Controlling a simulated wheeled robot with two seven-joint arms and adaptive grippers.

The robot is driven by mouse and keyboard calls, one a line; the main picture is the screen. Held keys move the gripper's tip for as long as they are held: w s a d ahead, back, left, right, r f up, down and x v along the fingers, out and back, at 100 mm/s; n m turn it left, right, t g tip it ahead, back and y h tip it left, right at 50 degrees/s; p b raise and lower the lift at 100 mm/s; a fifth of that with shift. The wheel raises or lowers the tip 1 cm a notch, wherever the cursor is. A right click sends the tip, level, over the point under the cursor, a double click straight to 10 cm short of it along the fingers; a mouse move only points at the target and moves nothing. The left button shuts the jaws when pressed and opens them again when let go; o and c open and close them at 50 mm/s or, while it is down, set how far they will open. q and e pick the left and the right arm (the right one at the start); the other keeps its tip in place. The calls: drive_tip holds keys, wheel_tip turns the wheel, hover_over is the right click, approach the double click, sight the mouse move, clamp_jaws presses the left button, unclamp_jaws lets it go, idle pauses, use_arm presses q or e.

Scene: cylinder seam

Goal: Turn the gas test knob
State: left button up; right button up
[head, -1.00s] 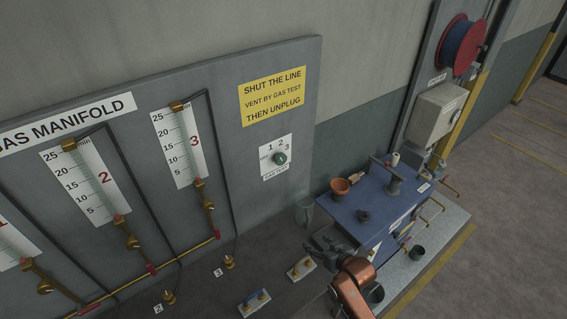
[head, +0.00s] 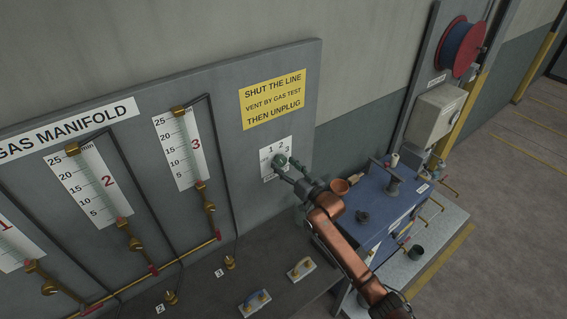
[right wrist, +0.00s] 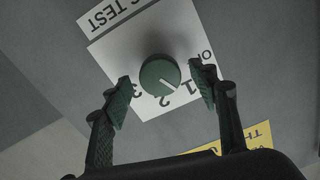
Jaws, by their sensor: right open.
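The gas test knob (head: 280,159) is a round green knob on a white label plate (head: 266,156) on the grey panel. In the right wrist view, the knob (right wrist: 157,72) shows a white pointer line aimed near the 1, on the side toward the 2. That view is upside down, with "OFF", 1, 2 and 3 around the knob. My right gripper (head: 287,169) is at the knob. In the wrist view, my right gripper (right wrist: 165,78) is open, one finger each side of the knob, with gaps visible. My left gripper is out of view.
A yellow warning sign (head: 271,99) is above the knob. Gauge 3 (head: 181,147) with brass fittings is to its left.

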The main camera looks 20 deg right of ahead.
drive_tip(key=shift+w+a, duration=0.2)
drive_tip(key=shift+w, duration=0.3)
drive_tip(key=c, duration=1.2)
